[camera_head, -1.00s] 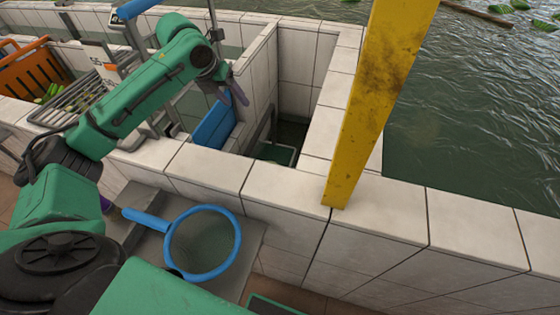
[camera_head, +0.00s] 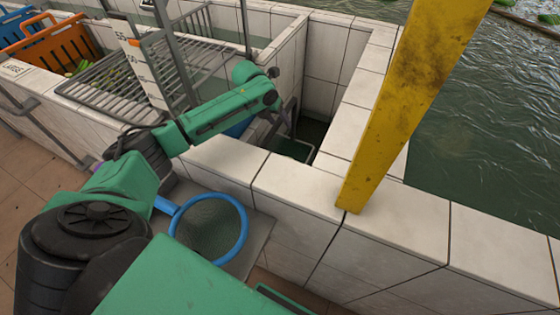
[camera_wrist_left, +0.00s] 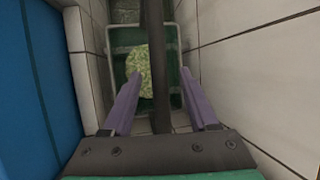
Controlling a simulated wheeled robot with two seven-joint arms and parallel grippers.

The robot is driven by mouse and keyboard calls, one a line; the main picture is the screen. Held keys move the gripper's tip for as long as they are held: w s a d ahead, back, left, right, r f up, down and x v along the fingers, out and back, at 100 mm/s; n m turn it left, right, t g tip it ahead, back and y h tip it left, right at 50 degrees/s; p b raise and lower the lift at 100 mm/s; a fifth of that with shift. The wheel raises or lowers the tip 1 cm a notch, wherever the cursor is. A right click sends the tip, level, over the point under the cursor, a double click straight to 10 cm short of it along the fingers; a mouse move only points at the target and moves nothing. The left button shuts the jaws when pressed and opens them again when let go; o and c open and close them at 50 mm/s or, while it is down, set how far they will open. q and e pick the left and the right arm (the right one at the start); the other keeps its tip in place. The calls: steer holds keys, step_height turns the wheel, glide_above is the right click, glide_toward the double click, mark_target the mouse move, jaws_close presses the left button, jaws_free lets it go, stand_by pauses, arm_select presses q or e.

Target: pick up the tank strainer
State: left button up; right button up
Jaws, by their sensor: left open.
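The tank strainer appears to be the rectangular, grey-rimmed frame with dark green mesh (camera_head: 292,149) low in the narrow tiled tank compartment. In the left wrist view its rim (camera_wrist_left: 184,97) lies below my gripper, with a pale green speckled clump (camera_wrist_left: 139,70) inside. A dark upright bar (camera_wrist_left: 160,60), seemingly its handle, runs between my fingers. My left gripper (camera_wrist_left: 161,76) is open, with one purple finger on each side of the bar; contact cannot be told. In the head view the arm largely hides the gripper. My right gripper is not in view.
Pale tiled walls (camera_head: 300,185) enclose the compartment closely. A blue panel (camera_wrist_left: 38,90) stands left of the gripper. A yellow post (camera_head: 405,110) rises at the right. A blue-rimmed round net (camera_head: 244,232) lies outside the wall. A wire rack (camera_head: 120,88) and orange crate (camera_head: 65,50) are left.

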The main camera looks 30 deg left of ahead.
arm_select(q)
steer(key=shift+w+d+f, duration=0.1)
steer(key=shift+w+f, duration=0.2)
steer(key=shift+f, duration=0.25)
steer(key=shift+f, duration=0.2)
steer(key=shift+r, duration=0.1)
jaws_close()
